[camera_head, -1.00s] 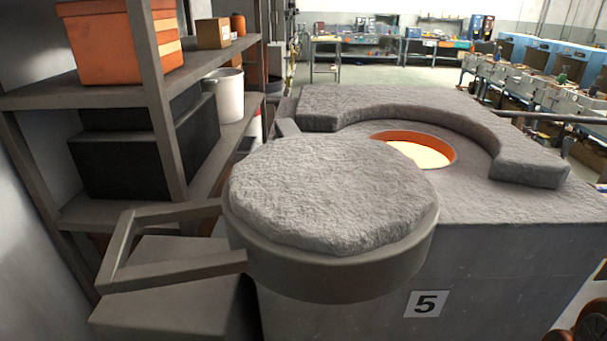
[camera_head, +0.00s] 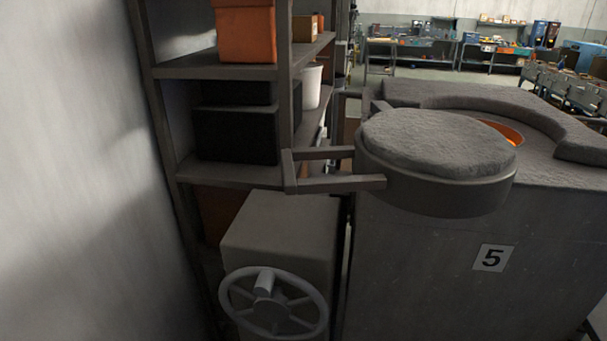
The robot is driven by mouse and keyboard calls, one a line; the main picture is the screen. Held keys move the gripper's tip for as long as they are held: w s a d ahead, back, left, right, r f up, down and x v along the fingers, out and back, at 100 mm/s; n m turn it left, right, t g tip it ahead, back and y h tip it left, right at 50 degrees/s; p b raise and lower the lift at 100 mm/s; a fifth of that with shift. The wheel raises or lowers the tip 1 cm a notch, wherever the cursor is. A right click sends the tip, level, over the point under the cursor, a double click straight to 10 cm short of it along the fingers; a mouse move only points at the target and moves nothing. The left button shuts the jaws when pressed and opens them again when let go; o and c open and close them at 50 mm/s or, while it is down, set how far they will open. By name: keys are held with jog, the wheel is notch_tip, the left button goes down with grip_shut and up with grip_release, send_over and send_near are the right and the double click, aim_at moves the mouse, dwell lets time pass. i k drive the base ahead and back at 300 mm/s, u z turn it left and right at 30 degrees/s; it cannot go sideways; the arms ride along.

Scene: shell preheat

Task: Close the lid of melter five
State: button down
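The glowing orange opening (camera_head: 508,133) shows partly behind the lid, so the lid is open. A dark frame-shaped handle (camera_head: 292,172) sticks out from the lid to the left. My gripper is not in view.
A grey box with a spoked handwheel (camera_head: 272,303) stands left of the melter. Behind it is a shelf rack (camera_head: 225,174) with orange boxes (camera_head: 246,32), dark boxes and a white bucket (camera_head: 311,86). A pale wall (camera_head: 70,170) fills the left. Workbenches stand far back.

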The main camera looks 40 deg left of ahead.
aim_at(431, 163)
jog(key=k, duration=0.3)
jog(key=u, duration=0.8)
